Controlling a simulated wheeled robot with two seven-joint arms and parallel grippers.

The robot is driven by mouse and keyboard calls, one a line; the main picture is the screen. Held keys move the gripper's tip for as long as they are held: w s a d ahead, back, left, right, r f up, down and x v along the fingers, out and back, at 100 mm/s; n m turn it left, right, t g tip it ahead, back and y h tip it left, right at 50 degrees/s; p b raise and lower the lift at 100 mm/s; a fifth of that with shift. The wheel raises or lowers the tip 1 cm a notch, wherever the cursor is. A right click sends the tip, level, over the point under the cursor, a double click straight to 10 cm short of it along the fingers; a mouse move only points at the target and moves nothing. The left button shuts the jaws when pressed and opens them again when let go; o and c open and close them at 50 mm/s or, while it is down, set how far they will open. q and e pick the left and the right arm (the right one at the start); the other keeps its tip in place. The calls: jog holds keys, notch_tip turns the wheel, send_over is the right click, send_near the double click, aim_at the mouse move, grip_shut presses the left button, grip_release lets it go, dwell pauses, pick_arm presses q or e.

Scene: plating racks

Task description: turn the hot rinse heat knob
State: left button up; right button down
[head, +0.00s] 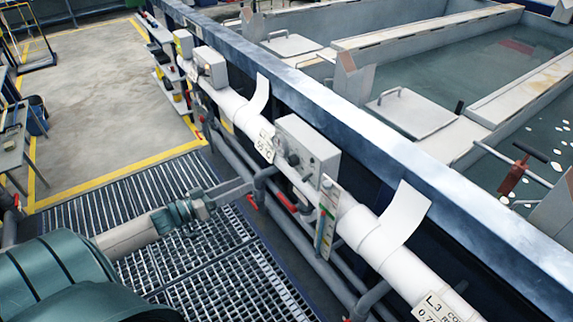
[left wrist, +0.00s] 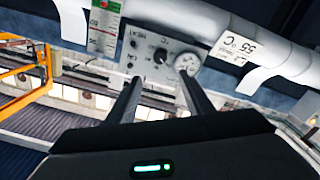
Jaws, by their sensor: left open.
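A light grey control box (head: 308,145) sits on the rail side, above the white pipe. In the left wrist view its panel (left wrist: 146,41) appears upside down, with a dark round knob (left wrist: 160,55) and a round white gauge (left wrist: 187,64). The lettering by the knob is too small to read surely. My left gripper (head: 244,187) reaches from the left toward the box. In the left wrist view its two fingers (left wrist: 159,77) are apart, with the knob showing between and beyond their tips. Nothing is held, and the fingers look clear of the knob. My right gripper is not in view.
A 55 °C label (left wrist: 233,48) and a coloured scale strip (head: 327,215) flank the box. The white pipe (head: 365,232) and grey lower pipes run along the tank wall. Grating (head: 205,262) lies below. Water tanks (head: 425,70) are beyond the blue rail (head: 390,150).

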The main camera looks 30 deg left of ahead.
aim_at(290, 163)
pick_arm(q)
jog(key=p+x, duration=0.3)
jog(key=x, duration=1.4)
jog(key=shift+r+p, duration=0.1)
jog(key=shift+p, duration=0.3)
jog(key=shift+c, duration=0.6)
jog(key=c, duration=0.9)
